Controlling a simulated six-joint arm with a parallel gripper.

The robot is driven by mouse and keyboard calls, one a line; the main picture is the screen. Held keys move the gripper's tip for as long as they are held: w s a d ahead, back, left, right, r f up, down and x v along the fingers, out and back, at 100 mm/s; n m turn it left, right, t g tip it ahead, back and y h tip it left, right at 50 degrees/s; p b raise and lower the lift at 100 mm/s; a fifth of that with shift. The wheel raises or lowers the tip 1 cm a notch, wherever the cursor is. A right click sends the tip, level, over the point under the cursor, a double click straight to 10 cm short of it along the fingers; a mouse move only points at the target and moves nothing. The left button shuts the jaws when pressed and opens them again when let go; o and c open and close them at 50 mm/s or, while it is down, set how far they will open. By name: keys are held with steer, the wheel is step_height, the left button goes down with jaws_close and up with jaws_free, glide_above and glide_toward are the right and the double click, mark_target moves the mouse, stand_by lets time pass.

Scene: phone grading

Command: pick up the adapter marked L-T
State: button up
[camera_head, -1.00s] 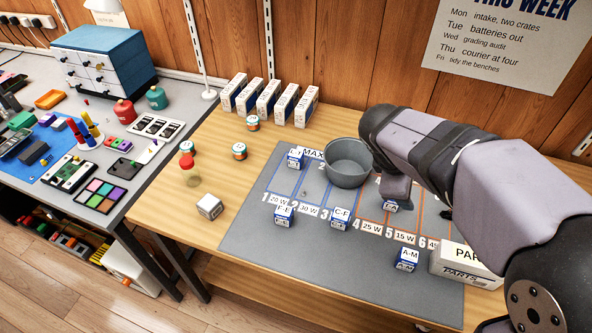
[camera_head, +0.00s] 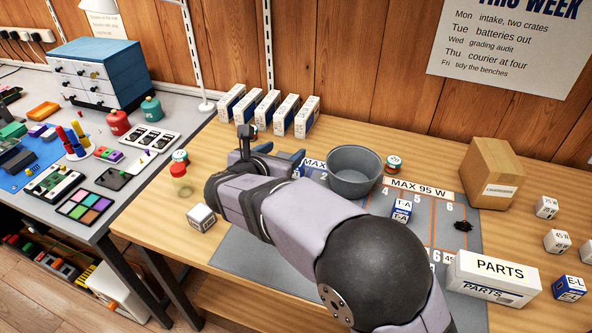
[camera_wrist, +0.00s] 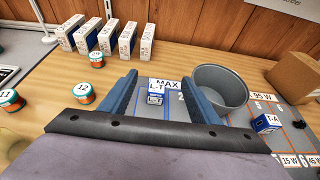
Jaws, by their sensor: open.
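The adapter marked L-T (camera_wrist: 156,97) is a small white and blue block on the grey mat (camera_wrist: 179,109), just in front of the MAX label. In the wrist view it shows between the two blue fingers of my gripper (camera_wrist: 163,82), which are spread apart with nothing held. The fingers appear above it, with visible gaps on both sides; the height is hard to judge. In the head view my gripper (camera_head: 270,160) and arm hide most of this adapter.
A grey bowl (camera_wrist: 221,90) stands close to the right finger. Adapter T-A (camera_head: 401,210) is on the mat further right. Several upright boxes (camera_head: 268,108) line the wall behind. Round tins (camera_wrist: 82,92) stand to the left. A cardboard box (camera_head: 492,172) and PARTS box (camera_head: 492,279) are at right.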

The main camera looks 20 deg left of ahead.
step_height(320, 180, down, 9)
steer(key=shift+r, duration=0.1)
steer(key=shift+p+x, duration=0.65)
steer(key=shift+x, duration=3)
steer(key=shift+r, duration=0.1)
steer(key=shift+c, duration=0.3)
steer(key=c, duration=1.1)
steer(key=shift+r, duration=0.1)
step_height(320, 180, up, 10)
steer(key=shift+f, duration=0.1)
